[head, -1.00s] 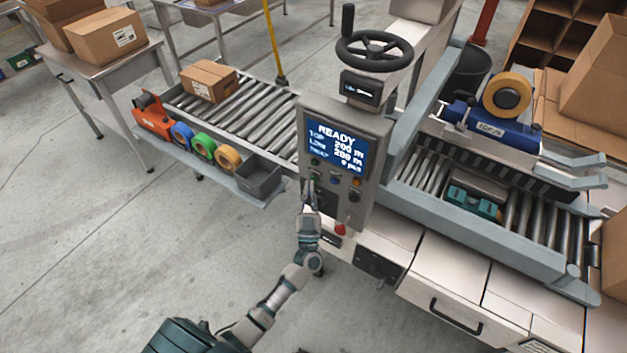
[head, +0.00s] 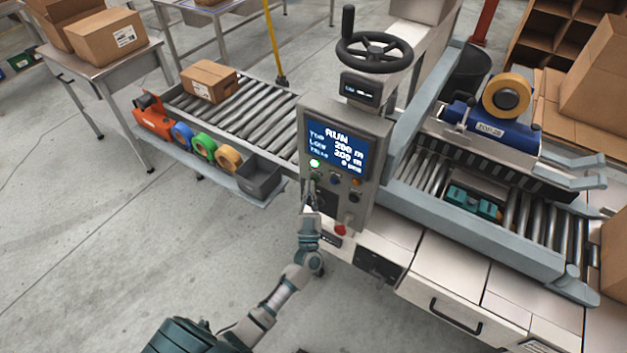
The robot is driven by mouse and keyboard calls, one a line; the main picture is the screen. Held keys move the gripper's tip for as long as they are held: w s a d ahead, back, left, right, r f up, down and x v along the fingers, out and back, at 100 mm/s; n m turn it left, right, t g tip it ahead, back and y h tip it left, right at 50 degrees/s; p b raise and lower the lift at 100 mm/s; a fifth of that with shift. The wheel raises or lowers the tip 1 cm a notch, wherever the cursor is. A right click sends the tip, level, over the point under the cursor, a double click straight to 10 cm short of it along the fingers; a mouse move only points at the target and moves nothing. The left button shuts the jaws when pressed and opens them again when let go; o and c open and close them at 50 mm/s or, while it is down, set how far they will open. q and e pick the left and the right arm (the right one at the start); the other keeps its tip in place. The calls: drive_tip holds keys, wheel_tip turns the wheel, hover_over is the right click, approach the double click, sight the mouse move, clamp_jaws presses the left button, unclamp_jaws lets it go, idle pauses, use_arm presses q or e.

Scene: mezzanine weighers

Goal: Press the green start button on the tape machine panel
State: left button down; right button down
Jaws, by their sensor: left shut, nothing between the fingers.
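The tape machine panel (head: 373,128) is a grey box facing me. Its blue screen (head: 336,149) reads "RUN" with lines of numbers below. The green start button (head: 314,163) sits under the screen at the left and is lit bright. My left gripper (head: 311,187) is shut and empty. Its tips point up at the panel, just below the lit button, and look apart from it. Whether the tips touch the panel face I cannot tell. My right gripper is not in view.
A red button (head: 340,230) sits at the panel's lower edge. A handwheel (head: 374,50) stands above the panel. Left of it, a roller conveyor (head: 262,112) carries a cardboard box (head: 209,80). A side shelf holds tape rolls and a grey bin (head: 259,175).

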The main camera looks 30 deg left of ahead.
use_arm(q)
drive_tip(key=shift+s, duration=0.6)
drive_tip(key=shift+s+a+p, duration=0.15)
drive_tip(key=shift+s+p, duration=0.6)
drive_tip(key=shift+s, duration=0.5)
drive_tip(key=shift+s+a+p, duration=0.1)
drive_tip(key=shift+s+p, duration=0.65)
drive_tip(key=shift+s, duration=0.45)
